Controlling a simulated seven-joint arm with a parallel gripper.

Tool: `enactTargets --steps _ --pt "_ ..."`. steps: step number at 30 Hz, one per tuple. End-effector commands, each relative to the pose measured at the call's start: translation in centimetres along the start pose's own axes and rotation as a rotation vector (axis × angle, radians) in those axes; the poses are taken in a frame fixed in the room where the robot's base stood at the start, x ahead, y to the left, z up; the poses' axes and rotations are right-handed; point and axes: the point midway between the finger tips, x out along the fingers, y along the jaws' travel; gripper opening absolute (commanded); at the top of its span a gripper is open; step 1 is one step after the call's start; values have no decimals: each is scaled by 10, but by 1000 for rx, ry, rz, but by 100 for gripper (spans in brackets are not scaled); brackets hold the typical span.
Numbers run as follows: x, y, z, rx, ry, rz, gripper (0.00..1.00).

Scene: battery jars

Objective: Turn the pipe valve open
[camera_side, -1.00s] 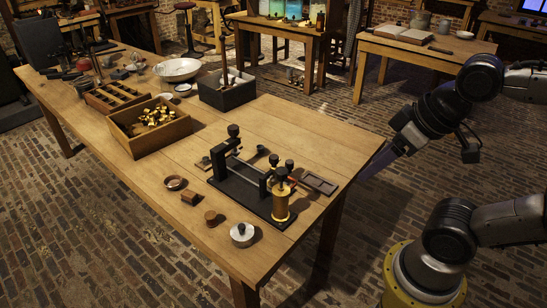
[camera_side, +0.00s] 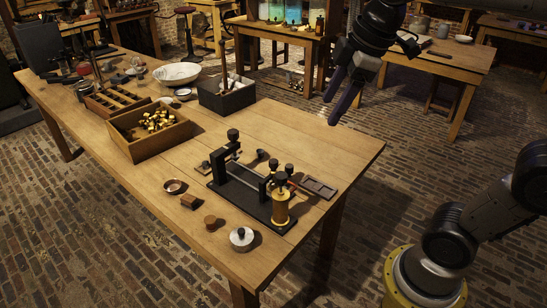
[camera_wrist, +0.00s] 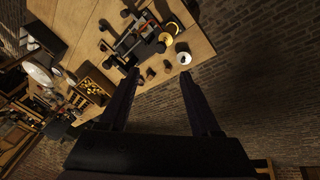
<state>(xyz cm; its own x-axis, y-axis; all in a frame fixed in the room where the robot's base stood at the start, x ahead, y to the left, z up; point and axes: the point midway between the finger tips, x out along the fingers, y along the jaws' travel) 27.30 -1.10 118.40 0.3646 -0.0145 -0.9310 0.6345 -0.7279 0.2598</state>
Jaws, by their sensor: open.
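No part is plainly recognisable as a pipe valve. The nearest candidate is an apparatus on a black base (camera_side: 235,191), with dark knobs, a metal bar and a brass cylinder (camera_side: 281,207) at its front end. A small reddish part shows beside the cylinder, too small to make out. The brass cylinder also shows in the wrist view (camera_wrist: 168,28), beyond my fingertips. My gripper (camera_side: 330,111) is open and empty, high near the table's far right corner, well apart from the apparatus. In the wrist view my gripper (camera_wrist: 159,74) has its two fingers spread wide.
A round metal weight (camera_side: 241,239), a small brown cylinder (camera_side: 210,221) and a small dish (camera_side: 173,186) lie in front of the apparatus. A flat tray (camera_side: 319,187) lies right of it. A wooden box (camera_side: 150,138) stands left. The table's right rear is bare.

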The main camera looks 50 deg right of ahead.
Motion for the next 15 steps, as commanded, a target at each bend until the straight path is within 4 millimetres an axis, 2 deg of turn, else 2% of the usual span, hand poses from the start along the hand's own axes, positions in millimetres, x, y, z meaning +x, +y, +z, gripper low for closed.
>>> enactTargets --steps 1,3,8,12,15 --pt "6 16 -12 -45 -22 -19 64" --pt "16 36 -27 -109 -48 -45 64" --pt "52 79 -53 -221 -103 -114 64" --pt "95 111 -68 -265 -147 -177 64" --pt "128 127 -71 -259 -175 -216 64"
